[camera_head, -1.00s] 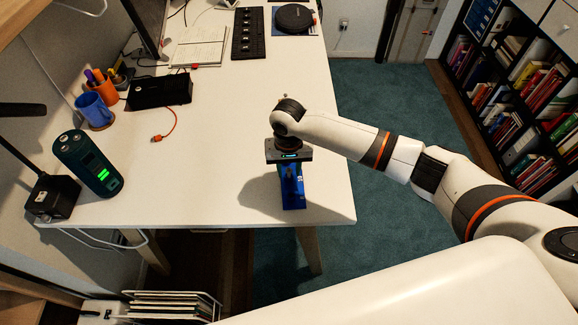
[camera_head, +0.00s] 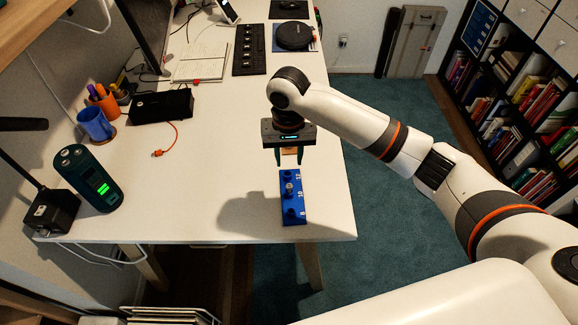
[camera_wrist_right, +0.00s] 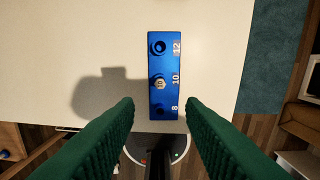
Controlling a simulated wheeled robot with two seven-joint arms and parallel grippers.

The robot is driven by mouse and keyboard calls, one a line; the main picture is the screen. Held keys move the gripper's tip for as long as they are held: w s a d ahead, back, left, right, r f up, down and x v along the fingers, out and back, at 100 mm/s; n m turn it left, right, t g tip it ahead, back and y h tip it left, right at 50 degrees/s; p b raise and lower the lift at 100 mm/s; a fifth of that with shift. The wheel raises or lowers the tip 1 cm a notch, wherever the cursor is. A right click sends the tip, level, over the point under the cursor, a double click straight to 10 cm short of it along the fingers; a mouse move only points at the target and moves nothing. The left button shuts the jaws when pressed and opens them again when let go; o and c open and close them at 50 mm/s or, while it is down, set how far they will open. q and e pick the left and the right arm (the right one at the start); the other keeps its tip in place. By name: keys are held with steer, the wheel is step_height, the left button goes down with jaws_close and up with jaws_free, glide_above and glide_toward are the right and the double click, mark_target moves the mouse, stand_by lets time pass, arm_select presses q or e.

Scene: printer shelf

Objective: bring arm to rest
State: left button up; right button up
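A blue block (camera_head: 292,196) marked 8, 10 and 12 lies on the white table (camera_head: 215,180) near its front right corner. It also shows in the right wrist view (camera_wrist_right: 161,60). A silver metal piece (camera_wrist_right: 160,84) sits in its middle position, by the 10. The positions by 12 and 8 look like dark open holes. My right gripper (camera_head: 288,161) is above the block, pointing down. Its green fingers are apart, with nothing between them, and they stay clear of the block. My left gripper is not in view.
A dark green device (camera_head: 88,178) with a lit display stands at the left, near a black lamp base (camera_head: 52,207). A blue mug (camera_head: 95,124), a black box (camera_head: 160,106) and an orange cable (camera_head: 168,140) lie farther back. The table's middle is clear.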

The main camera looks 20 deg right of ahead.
steer(key=shift+r, duration=0.4)
